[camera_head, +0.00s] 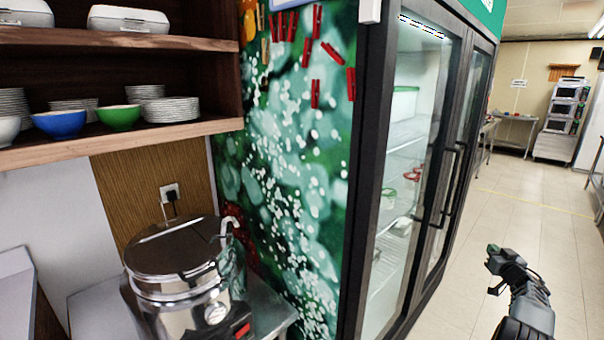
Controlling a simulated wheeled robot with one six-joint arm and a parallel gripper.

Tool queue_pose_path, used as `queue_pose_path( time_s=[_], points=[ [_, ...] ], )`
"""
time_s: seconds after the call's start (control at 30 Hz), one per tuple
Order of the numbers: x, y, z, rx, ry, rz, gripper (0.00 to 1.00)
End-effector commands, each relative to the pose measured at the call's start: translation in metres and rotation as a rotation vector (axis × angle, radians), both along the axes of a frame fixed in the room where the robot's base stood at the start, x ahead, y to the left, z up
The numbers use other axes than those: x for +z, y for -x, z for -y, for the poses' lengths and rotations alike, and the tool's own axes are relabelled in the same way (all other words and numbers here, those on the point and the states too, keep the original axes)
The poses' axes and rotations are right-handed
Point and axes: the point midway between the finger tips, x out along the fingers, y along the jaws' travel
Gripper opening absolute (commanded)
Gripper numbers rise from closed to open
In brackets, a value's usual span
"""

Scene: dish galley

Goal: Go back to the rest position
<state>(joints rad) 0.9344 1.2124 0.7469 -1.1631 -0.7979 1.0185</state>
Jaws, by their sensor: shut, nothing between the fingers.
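My gripper (494,268) is at the lower right of the head view, at the end of my dark arm, which comes up from the bottom edge. It is small in the picture; its fingers look closed and hold nothing. It is in front of the open tiled floor, to the right of the glass-door fridge (370,170), and appears apart from it.
A steel pot cooker (180,285) stands on a metal counter at lower left. Wooden shelves (190,130) above hold bowls and plates. The tiled aisle (510,215) on the right is clear. A wheeled rack (563,115) stands at the far end.

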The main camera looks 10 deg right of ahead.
Motion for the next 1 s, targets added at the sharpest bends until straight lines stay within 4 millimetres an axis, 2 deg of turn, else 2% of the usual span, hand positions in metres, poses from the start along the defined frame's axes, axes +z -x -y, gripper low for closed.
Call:
queue_pose_path(
  time_s=[0.1, 0.27, 0.47, 0.6, 0.67, 0.77, 0.87, 0.97, 1.0],
  points=[
    [-0.001, -0.002, -0.001, -0.005, 0.031, -0.012, 0.00],
    [-0.011, 0.000, 0.011, -0.092, 0.081, -0.070, 0.00],
    [-0.052, 0.016, 0.027, -0.220, 0.058, -0.183, 0.00],
    [-0.085, 0.039, 0.036, -0.342, 0.017, -0.312, 0.00],
    [-0.094, 0.048, 0.034, -0.392, -0.003, -0.379, 0.00],
    [-0.102, 0.060, 0.020, -0.457, -0.038, -0.497, 0.00],
    [-0.102, 0.071, -0.010, -0.501, -0.083, -0.638, 0.00],
    [-0.092, 0.084, -0.061, -0.515, -0.130, -0.801, 0.00],
    [-0.086, 0.090, -0.087, -0.510, -0.151, -0.872, 0.00]
  ],
)
